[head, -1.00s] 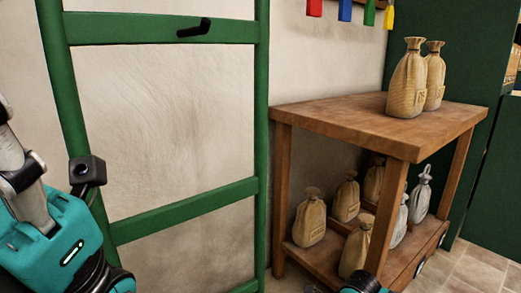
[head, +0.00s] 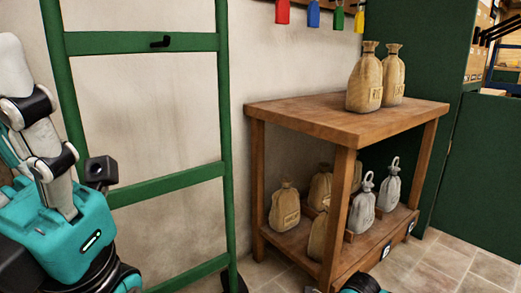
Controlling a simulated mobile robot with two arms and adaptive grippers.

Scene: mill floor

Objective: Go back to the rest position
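In the head view, parts of my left arm fill the left side, with a grey and black link and a teal housing. My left gripper's fingers do not show. Only a small dark and teal piece of my own body shows at the bottom, right of the middle. My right gripper's fingers do not show either. No object is seen in any grip.
A wooden table (head: 300,112) carries two tan sacks (head: 365,82) on top. Its lower shelf holds several tan sacks (head: 285,207) and two grey sacks (head: 362,207). A green frame (head: 224,130) with a black hook stands left. Tiled floor (head: 440,265) is open at right.

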